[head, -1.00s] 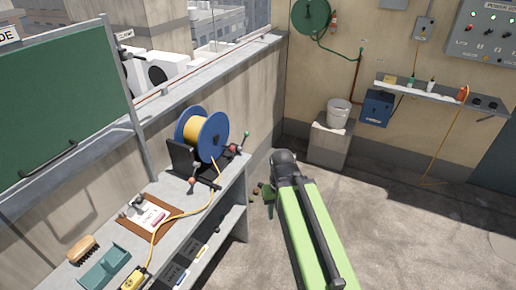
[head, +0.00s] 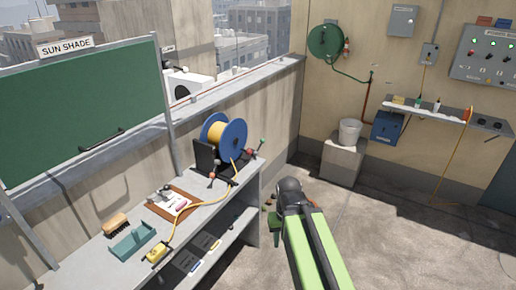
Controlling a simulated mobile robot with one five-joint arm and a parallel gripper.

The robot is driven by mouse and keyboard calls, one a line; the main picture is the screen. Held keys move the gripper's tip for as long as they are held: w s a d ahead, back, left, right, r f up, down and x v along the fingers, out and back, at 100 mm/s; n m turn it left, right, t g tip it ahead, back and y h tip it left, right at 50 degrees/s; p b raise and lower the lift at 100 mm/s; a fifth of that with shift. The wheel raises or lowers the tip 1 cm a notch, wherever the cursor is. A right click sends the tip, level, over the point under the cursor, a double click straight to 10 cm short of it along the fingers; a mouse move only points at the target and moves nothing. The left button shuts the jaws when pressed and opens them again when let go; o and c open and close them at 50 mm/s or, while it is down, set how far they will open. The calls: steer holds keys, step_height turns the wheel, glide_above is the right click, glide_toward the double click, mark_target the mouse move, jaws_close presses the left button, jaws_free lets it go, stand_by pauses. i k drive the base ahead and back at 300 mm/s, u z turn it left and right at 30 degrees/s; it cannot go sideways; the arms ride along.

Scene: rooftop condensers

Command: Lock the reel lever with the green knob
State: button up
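The reel (head: 233,137), with blue flanges and yellow cord, stands in a dark frame at the far end of the grey workbench. A lever with a green knob (head: 263,141) sticks out at the reel's right, pointing up and right. A red knob (head: 250,153) is close beside it. Another red knob (head: 211,175) is at the reel's front left. My gripper (head: 275,228) is below and right of the reel, apart from the levers, beyond the workbench edge.
The workbench (head: 90,262) also holds a brush (head: 116,223), a teal tray (head: 132,242), a clipboard (head: 164,210) and a yellow cord connector (head: 156,252). A bucket (head: 349,132) stands on a block by the far wall. The floor (head: 400,235) right of my arm is clear.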

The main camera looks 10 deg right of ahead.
mark_target(256, 153)
steer(key=u, duration=0.05)
steer(key=i, duration=0.9)
steer(key=u, duration=5.65)
steer(key=i, duration=0.1)
steer(key=z, duration=3.45)
steer(key=k, duration=1.05)
steer(key=z, duration=1.1)
steer(key=i, duration=1)
steer(key=u, duration=0.1)
